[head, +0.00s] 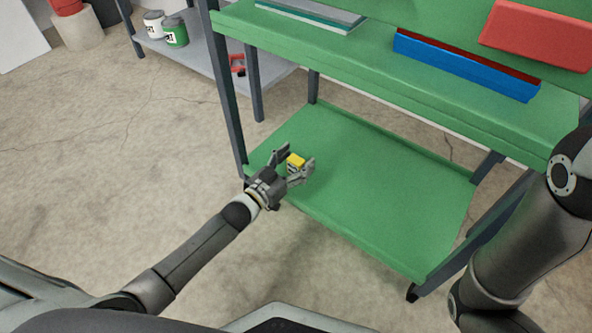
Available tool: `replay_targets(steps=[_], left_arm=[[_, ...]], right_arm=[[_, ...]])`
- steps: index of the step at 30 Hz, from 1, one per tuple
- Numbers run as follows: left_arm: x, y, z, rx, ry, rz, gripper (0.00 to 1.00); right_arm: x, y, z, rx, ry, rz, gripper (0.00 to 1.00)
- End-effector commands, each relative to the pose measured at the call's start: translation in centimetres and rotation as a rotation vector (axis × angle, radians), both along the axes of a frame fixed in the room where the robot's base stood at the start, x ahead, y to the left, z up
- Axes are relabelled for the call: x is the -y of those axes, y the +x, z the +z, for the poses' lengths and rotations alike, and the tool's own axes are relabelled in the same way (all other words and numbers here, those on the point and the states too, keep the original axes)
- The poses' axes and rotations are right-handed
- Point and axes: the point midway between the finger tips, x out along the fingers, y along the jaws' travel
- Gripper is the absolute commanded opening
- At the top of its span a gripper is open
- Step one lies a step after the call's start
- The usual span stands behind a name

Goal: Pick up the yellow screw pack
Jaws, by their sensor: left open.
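A small yellow pack (296,160) with a dark marking lies near the left end of the green lower shelf (390,205). My left gripper (298,157) reaches over that shelf from the left and is open. Its two fingers are on either side of the pack, and I cannot tell whether they touch it. The near part of the pack is partly hidden by the gripper. My right arm stands at the right of the view, and its gripper is not visible.
The green upper shelf (330,60) hangs over the back of the lower shelf, with a blue box (465,68) and a red box (540,38) on it. Dark legs (228,110) stand at the corners. A grey shelf with cans (175,32) is behind left.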

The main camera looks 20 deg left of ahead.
Motion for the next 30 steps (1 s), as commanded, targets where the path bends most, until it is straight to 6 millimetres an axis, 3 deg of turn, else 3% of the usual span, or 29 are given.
replay_targets(steps=[9, 21, 30], left_arm=[[0.13, 0.3, 0.05, -0.001, 0.0, 0.0, 0.65], [0.12, 0.27, 0.03, -0.001, 0.0, 0.0, 0.14], [0.13, 0.29, 0.24, 0.001, 0.0, 0.0, 0.13]], right_arm=[[-0.02, -0.25, 0.09, 0.006, 0.0, 0.0, 0.93], [-0.04, -0.26, 0.07, 0.007, -0.001, -0.001, 0.93], [-0.02, -0.29, 0.2, 0.008, -0.001, 0.0, 0.93]])
